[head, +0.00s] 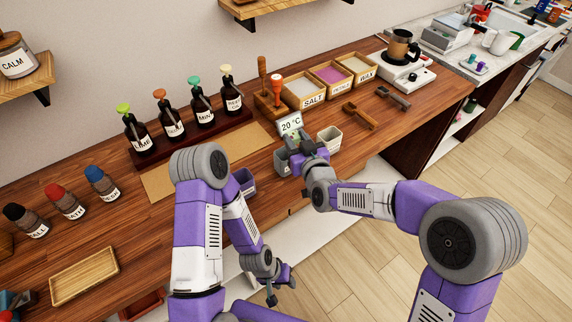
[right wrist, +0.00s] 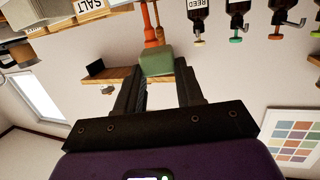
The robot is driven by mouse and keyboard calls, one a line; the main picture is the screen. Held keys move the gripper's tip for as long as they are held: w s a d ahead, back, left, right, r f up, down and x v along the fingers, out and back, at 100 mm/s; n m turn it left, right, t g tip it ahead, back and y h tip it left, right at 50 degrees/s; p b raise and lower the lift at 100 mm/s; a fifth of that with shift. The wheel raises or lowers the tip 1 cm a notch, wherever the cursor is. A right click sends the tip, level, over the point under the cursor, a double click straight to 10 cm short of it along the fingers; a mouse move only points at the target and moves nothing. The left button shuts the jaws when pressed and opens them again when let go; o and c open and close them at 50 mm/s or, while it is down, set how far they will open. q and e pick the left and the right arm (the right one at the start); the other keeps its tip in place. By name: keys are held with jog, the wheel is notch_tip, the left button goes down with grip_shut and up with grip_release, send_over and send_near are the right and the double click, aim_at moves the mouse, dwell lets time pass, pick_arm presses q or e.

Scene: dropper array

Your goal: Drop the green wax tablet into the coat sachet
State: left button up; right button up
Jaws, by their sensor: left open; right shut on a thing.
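In the right wrist view, my right gripper (right wrist: 160,75) is shut on the green wax tablet (right wrist: 157,61), a small green block between the fingertips. In the head view, my right gripper (head: 303,146) is over the small containers at the front of the counter; the tablet is not clear there. A grey container (head: 282,164) is partly hidden by it. A purple container (head: 246,184) stands to the left and a pale one (head: 329,139) to the right. I cannot read which is the coat sachet. My left gripper (head: 279,288) is open and empty, low in front of the counter.
A 20 °C display (head: 290,124) stands behind the containers. Several pump bottles (head: 172,118) line a dark stand at the back. Salt (head: 305,92) and wax (head: 358,70) boxes sit right of them. A wooden tray (head: 84,276) lies at the left.

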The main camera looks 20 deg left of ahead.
jog(key=shift+f, duration=0.4)
jog(key=o, duration=1.2)
jog(key=v, duration=0.7)
jog(key=shift+s+d+r, duration=0.15)
jog(key=shift+s+d, duration=0.05)
jog(key=shift+s, duration=0.05)
